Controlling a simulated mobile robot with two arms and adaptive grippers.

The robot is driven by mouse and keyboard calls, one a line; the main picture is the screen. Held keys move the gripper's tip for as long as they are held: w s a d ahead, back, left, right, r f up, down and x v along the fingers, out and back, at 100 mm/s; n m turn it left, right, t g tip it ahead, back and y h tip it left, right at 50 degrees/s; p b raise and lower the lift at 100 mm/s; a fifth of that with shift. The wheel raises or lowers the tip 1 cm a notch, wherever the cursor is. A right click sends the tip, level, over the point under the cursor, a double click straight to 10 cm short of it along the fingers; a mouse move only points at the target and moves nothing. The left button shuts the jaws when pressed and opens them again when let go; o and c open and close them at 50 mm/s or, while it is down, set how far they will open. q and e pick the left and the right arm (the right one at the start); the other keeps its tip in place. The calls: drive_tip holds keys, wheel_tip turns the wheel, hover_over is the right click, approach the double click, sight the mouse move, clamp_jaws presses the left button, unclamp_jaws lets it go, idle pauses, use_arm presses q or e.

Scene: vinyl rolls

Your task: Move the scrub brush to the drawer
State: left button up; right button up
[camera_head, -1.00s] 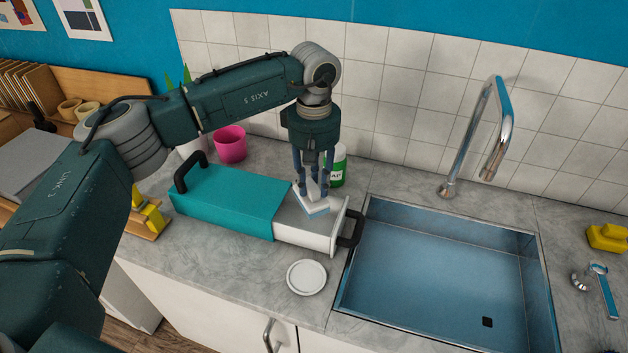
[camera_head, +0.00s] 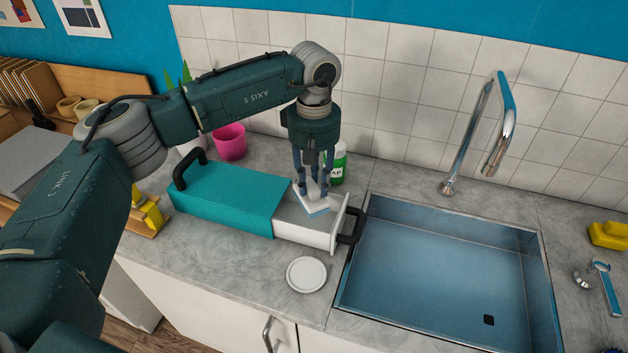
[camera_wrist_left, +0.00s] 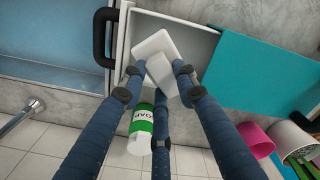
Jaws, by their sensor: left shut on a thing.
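The scrub brush (camera_head: 312,203) is white with a light blue lower edge. My left gripper (camera_head: 313,192) points down over the open drawer (camera_head: 308,238) and is shut on the brush. In the left wrist view the white brush (camera_wrist_left: 156,46) sits between the fingers of the gripper (camera_wrist_left: 155,85), over the drawer (camera_wrist_left: 200,40). The drawer is grey-white inside with a black handle, pulled out of a teal box (camera_head: 230,198). I cannot tell if the brush touches the drawer floor. My right gripper is not in view.
A soap bottle (camera_head: 338,164) stands behind the drawer. A white round dish (camera_head: 306,274) lies in front of it. The sink (camera_head: 440,270) with a tall faucet (camera_head: 488,130) is to the right. A pink cup (camera_head: 230,142) stands behind the teal box.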

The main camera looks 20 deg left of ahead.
use_arm(q)
drive_tip(key=shift+f, duration=0.1)
drive_tip(key=shift+f+b, duration=0.55)
drive_tip(key=shift+f, duration=0.1)
drive_tip(key=shift+f+b, duration=1.4)
drive_tip(key=shift+f, duration=0.3)
drive_tip(key=shift+f, duration=0.1)
drive_tip(key=shift+f+b, duration=1.4)
drive_tip(key=shift+f, duration=0.2)
